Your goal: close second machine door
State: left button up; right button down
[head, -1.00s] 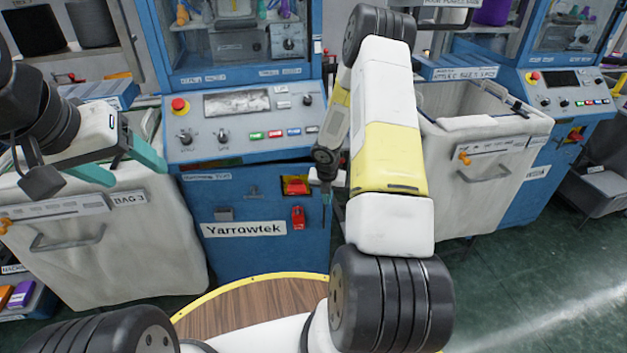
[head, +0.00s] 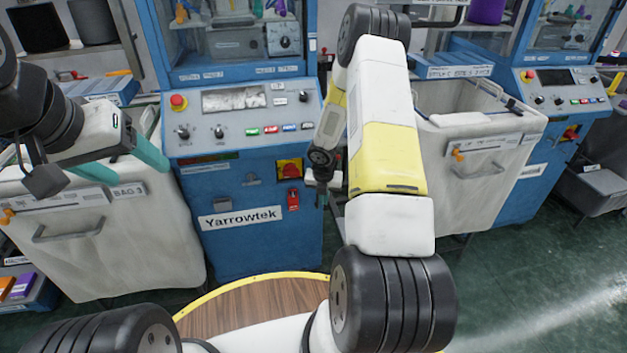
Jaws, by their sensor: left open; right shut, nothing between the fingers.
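A blue Yarrowtek machine (head: 255,250) stands in the middle, with a control panel and a windowed upper door (head: 240,45) that looks shut. Another blue machine (head: 560,95) stands at the right; its windowed upper part (head: 568,38) is cut by the top edge, and I cannot tell if its door is open. My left gripper (head: 120,165) is open and empty over the left bag bin, with teal fingers. My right gripper (head: 322,190) is shut and empty, just right of the middle machine's lower front, partly hidden by my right arm.
A white bag bin (head: 110,245) marked BAG 3 stands at the left. Another white bin (head: 480,190) stands between the machines. A grey tub (head: 595,185) is at the far right. Green floor (head: 500,285) is clear at the lower right.

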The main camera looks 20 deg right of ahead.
jog(key=s+a+r+m, duration=0.1)
jog(key=s+r+m, duration=0.35)
jog(key=r, duration=0.55)
jog(key=s+a+r+m+t, duration=0.1)
jog(key=s+r+m, duration=0.3)
jog(key=r, duration=0.6)
jog(key=s+a+r+m, duration=0.1)
jog(key=s+r+m, duration=0.3)
jog(key=r, duration=0.7)
jog(key=s+a+r+m+t+y, duration=0.1)
jog(key=s+a+r+m, duration=0.3)
jog(key=s+m, duration=0.4)
jog(key=s+a+r+m+t+y, duration=0.1)
jog(key=s+a+r+m+y, duration=0.1)
jog(key=s+a+r+m, duration=0.2)
jog(key=s+r+m, duration=0.2)
jog(key=s+m, duration=0.2)
jog(key=m, duration=0.1)
jog(key=shift+s+a+r+m+t, duration=0.3)
jog(key=shift+a+r+m, duration=0.05)
jog(key=shift+r, duration=0.05)
